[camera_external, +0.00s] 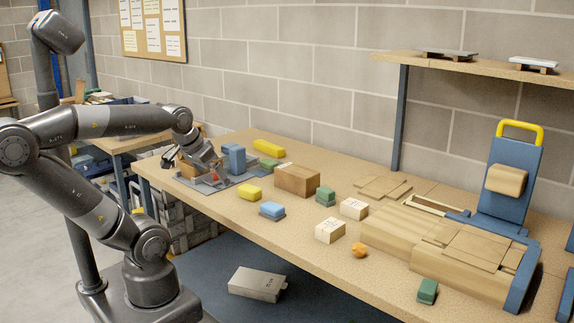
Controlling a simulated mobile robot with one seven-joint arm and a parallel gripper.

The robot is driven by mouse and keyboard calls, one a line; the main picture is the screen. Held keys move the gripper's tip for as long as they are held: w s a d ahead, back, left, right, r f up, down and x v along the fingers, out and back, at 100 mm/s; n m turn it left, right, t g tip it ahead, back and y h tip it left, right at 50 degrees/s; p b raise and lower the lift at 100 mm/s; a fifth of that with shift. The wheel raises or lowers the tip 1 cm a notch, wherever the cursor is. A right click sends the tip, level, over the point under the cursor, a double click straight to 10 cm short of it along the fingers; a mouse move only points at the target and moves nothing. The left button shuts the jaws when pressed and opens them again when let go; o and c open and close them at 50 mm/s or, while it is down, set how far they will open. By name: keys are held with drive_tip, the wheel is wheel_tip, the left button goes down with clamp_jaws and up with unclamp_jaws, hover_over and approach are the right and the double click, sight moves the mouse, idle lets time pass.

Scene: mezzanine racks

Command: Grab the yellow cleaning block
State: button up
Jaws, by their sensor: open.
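A small yellow block (249,192) lies on the workbench, near its front left edge, just right of the grey tray. A longer yellow piece (268,147) lies farther back near the wall. I cannot tell for certain which of the two is the cleaning block. My gripper (192,172) is over the left end of the bench, above the grey tray and left of both yellow pieces. It is open and apart from them. Its fingertips are small and partly lost among the things on the tray.
The grey tray (240,180) holds a blue object (234,159). A brown box (297,180), a blue-topped block (272,210), green blocks (326,196) and white boxes (330,230) stand to the right. A blue frame (508,185) and wooden boards (400,235) fill the right end.

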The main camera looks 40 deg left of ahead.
drive_tip(key=n+g, duration=0.2)
drive_tip(key=g, duration=0.5)
hover_over(250, 187)
drive_tip(key=w, duration=0.2)
wheel_tip(250, 187, down, 9)
drive_tip(key=shift+w+f, duration=0.1)
drive_tip(key=shift+f, duration=0.3)
drive_tip(key=f, duration=0.5)
drive_tip(key=shift+s+d+f, duration=0.1)
drive_tip(key=shift+s, duration=0.25)
drive_tip(key=shift+s+f, duration=0.3)
drive_tip(key=shift+f, duration=0.55)
drive_tip(key=shift+s+f, duration=0.25)
drive_tip(key=shift+f, duration=0.65)
drive_tip(key=shift+s+f, duration=0.3)
drive_tip(key=shift+f, duration=0.55)
drive_tip(key=shift+c, duration=0.2)
